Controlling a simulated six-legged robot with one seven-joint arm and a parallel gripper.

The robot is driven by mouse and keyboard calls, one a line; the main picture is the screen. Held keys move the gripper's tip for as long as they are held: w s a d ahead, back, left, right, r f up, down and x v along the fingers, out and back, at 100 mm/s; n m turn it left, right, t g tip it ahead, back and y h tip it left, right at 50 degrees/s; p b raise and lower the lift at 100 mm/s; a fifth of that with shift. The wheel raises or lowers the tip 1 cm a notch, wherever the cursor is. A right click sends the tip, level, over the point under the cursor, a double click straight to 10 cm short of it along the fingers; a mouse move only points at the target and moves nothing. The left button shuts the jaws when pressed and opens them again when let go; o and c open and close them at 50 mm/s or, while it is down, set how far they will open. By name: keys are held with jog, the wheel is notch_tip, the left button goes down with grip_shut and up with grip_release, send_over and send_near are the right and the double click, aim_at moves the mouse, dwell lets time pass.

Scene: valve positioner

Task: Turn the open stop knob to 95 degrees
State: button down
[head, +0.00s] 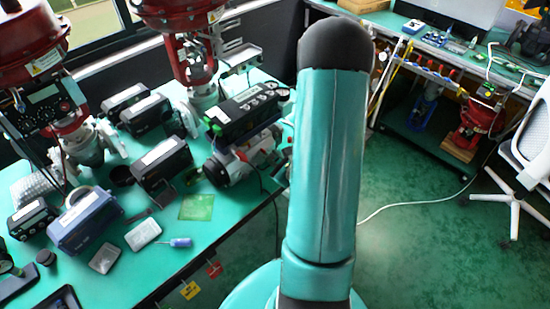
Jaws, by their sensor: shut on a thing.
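My gripper does not show in the head view; my own teal arm link stands upright across the middle and hides what is behind it. A black box-shaped device (243,114) with small round parts along its top sits on the teal bench, just left of my arm. It may be the valve positioner. I cannot make out the open stop knob or its angle. A grey cylindrical body (228,165) lies below the black device. The device's right end comes close to my arm in the picture.
The teal bench (225,235) holds several black boxes, a blue-grey box (86,220), a screwdriver (176,242) and red valve actuators (28,45). Green floor (420,240) is open right of my arm. A white chair (525,160) and a second bench (450,50) stand beyond.

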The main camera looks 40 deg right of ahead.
jog(key=c, duration=1.3)
grip_release()
